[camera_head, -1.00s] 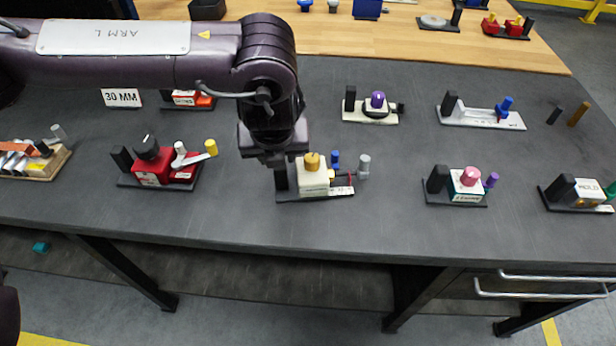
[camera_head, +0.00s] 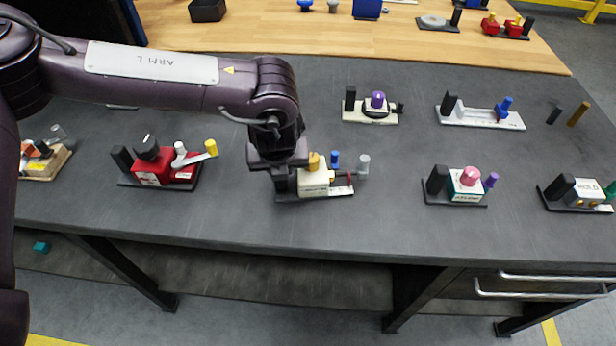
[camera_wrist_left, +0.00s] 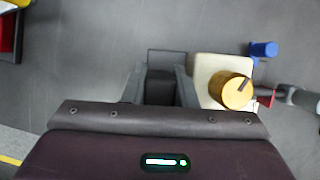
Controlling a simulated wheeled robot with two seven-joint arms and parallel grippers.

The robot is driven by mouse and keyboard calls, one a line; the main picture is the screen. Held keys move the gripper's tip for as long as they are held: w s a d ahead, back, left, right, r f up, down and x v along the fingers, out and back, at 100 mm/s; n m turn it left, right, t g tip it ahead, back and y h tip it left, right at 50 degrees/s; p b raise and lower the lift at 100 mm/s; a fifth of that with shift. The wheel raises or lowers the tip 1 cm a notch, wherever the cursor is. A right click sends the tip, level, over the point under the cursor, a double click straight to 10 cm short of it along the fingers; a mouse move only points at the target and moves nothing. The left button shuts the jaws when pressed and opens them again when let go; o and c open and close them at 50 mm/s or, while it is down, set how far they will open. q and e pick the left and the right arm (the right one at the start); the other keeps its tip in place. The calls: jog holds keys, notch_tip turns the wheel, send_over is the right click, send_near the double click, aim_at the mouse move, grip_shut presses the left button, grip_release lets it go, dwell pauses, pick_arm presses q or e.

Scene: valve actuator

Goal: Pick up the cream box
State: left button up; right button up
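The cream box (camera_head: 314,183) sits on a dark base plate on the grey table, with a gold knob on top. It also shows in the left wrist view (camera_wrist_left: 208,72), right of the fingers. A black upright block (camera_wrist_left: 160,88) stands on the same plate, left of the box. My left gripper (camera_head: 284,182) points down over this block. In the left wrist view, its fingers (camera_wrist_left: 160,84) are apart, one on each side of the block. I cannot tell whether they touch it. The right finger is close beside the cream box. My right gripper is not in view.
A blue knob (camera_head: 335,159) and a grey knob (camera_head: 363,164) stand right of the box. A red unit (camera_head: 152,174) stands to the left, and a teal and white unit (camera_head: 466,186) to the right. The grey table (camera_head: 300,232) is clear in front.

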pick_arm(q)
grip_shut()
jog(key=shift+w, duration=0.1)
notch_tip(320, 180, up, 9)
jog(key=shift+f, duration=4.1)
